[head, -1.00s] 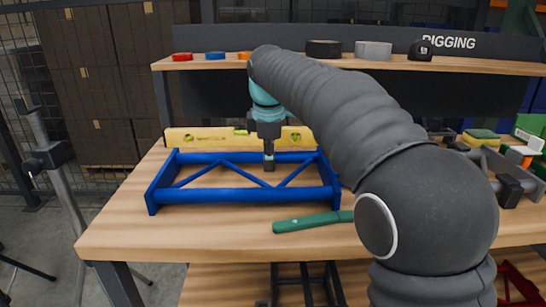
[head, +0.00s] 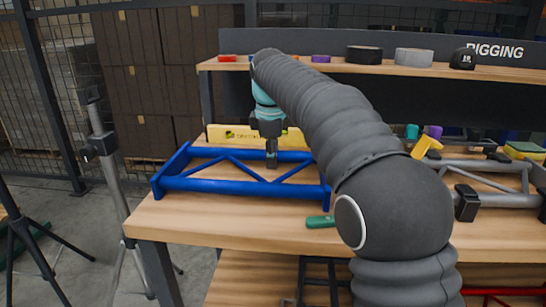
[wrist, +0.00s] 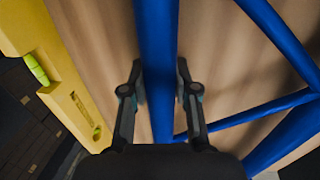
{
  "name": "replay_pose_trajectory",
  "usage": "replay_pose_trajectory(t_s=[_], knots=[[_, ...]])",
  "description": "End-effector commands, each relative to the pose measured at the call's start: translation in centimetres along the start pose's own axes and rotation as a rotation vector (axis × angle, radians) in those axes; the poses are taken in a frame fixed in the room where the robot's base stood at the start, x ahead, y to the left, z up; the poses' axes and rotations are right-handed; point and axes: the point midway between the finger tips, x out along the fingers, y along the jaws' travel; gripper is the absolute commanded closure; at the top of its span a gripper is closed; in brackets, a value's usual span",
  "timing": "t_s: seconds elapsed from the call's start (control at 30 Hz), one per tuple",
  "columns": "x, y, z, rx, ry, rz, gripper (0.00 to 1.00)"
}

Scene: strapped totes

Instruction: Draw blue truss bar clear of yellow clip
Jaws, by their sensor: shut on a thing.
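The blue truss bar (head: 225,187) lies over the left part of the wooden workbench, two long tubes joined by diagonal braces. My gripper (head: 271,160) points down and is shut on its rear tube. In the wrist view my gripper (wrist: 160,95) has one finger on each side of the blue tube (wrist: 157,40). A small yellow piece (head: 427,146), perhaps the yellow clip, stands right of my arm, apart from the visible part of the blue truss. The truss's right end is close to my arm, which hides the bench beyond.
A yellow spirit level (head: 228,133) stands behind the truss. A green-handled tool (head: 320,222) lies in front, partly behind my arm. A grey truss (head: 490,168) with black clamps lies right. Tripods (head: 100,140) stand off the bench's left edge.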

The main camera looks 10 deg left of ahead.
Motion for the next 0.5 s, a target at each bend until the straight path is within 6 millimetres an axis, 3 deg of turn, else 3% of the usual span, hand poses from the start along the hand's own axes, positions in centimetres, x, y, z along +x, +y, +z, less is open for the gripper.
replay_pose_trajectory(t_s=[0.27, 0.3, 0.4, 0.5], knots=[[0.05, 0.01, -0.07, 0.001, 0.0, -0.001, 1.0], [0.05, 0.01, -0.07, 0.001, 0.0, -0.001, 0.69], [0.05, 0.0, -0.08, 0.0, 0.0, -0.001, 0.44], [0.04, 0.0, -0.07, 0.0, 0.0, 0.0, 0.42]])
